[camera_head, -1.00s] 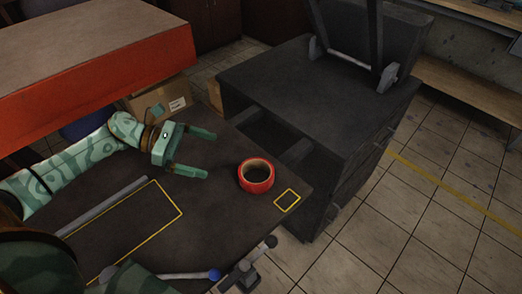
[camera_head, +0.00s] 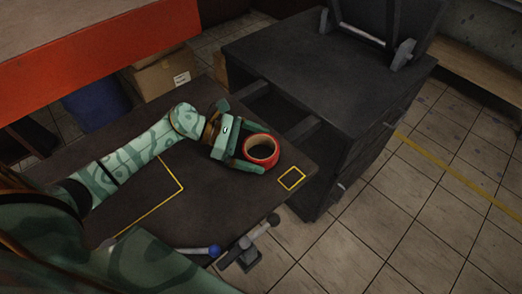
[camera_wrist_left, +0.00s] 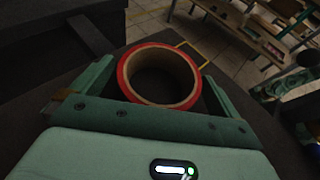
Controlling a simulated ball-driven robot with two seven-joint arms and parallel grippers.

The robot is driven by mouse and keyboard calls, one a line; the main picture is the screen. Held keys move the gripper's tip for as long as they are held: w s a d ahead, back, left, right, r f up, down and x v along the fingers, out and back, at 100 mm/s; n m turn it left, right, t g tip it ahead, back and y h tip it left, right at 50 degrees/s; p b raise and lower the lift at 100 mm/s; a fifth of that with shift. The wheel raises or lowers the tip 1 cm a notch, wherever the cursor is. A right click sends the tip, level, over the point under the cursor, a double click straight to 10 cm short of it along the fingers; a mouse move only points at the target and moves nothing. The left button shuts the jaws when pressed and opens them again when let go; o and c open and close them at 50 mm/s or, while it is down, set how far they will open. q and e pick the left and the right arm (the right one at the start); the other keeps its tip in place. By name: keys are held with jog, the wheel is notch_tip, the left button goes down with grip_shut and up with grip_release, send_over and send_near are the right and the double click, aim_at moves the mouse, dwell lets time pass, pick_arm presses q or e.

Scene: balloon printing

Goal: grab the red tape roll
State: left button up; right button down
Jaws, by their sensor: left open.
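The red tape roll (camera_head: 261,150) lies flat on the dark table (camera_head: 225,205), close to its far right corner. My left gripper (camera_head: 250,143) is open, with its two fingers reaching along either side of the roll. In the left wrist view the roll (camera_wrist_left: 158,76) sits between the two fingers, close to the palm, with its brown inner core facing up. I cannot tell whether either finger touches it. My right gripper is not in view.
A small yellow square outline (camera_head: 291,178) is marked on the table right of the roll. A dark cabinet (camera_head: 330,80) stands just beyond the table edge. A clamp-like fixture with a blue knob (camera_head: 214,251) is at the near edge. A cardboard box (camera_head: 163,80) stands behind.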

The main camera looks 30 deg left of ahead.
pick_arm(q)
jog(key=shift+w+d+f, duration=0.25)
jog(key=shift+d, duration=0.35)
jog(key=c, duration=0.9)
jog(key=shift+r, duration=0.15)
